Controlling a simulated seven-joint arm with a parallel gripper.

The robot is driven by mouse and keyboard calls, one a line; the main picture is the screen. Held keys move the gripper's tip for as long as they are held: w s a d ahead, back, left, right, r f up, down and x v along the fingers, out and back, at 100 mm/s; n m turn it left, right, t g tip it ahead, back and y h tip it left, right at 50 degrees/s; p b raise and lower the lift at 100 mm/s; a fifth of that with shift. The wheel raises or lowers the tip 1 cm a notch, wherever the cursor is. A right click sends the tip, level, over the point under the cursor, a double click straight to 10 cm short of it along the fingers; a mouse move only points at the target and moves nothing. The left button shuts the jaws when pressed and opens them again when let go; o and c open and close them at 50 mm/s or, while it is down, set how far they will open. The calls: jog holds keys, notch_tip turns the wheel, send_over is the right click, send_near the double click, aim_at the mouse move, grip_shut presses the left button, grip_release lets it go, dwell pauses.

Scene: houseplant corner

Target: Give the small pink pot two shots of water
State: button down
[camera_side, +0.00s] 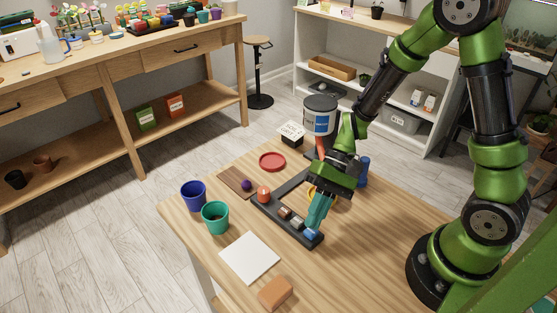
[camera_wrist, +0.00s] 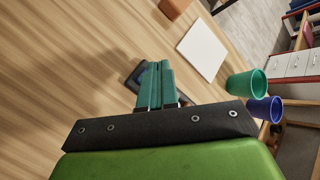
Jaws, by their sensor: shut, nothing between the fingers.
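My gripper (camera_side: 313,228) is shut and empty, its teal fingers pointing down at the blue piece (camera_side: 311,235) at the near end of a black strip (camera_side: 272,214) on the table. I cannot tell whether the fingertips touch it. In the wrist view the shut fingers (camera_wrist: 155,80) hide most of the strip's end. The strip also carries an orange-red piece (camera_side: 263,193) and small brownish pieces (camera_side: 284,212). A blue-and-white canister (camera_side: 319,117) stands behind my gripper. I make out no pink pot on the table; a blue pot (camera_side: 193,196) and a green pot (camera_side: 215,218) stand at left.
A white square sheet (camera_side: 249,258) and an orange-brown block (camera_side: 275,292) lie at the front. A red saucer (camera_side: 272,161), a brown board (camera_side: 236,181) with a purple ball (camera_side: 246,185), and a blue cylinder (camera_side: 363,172) are farther back. The table's right front is clear.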

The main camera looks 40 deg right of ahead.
jog(key=shift+f, duration=0.15)
jog(key=shift+f, duration=0.3)
jog(key=shift+f, duration=0.5)
dwell(0.6)
jog(key=shift+r, duration=0.95)
jog(key=shift+r, duration=2.5)
dwell(0.7)
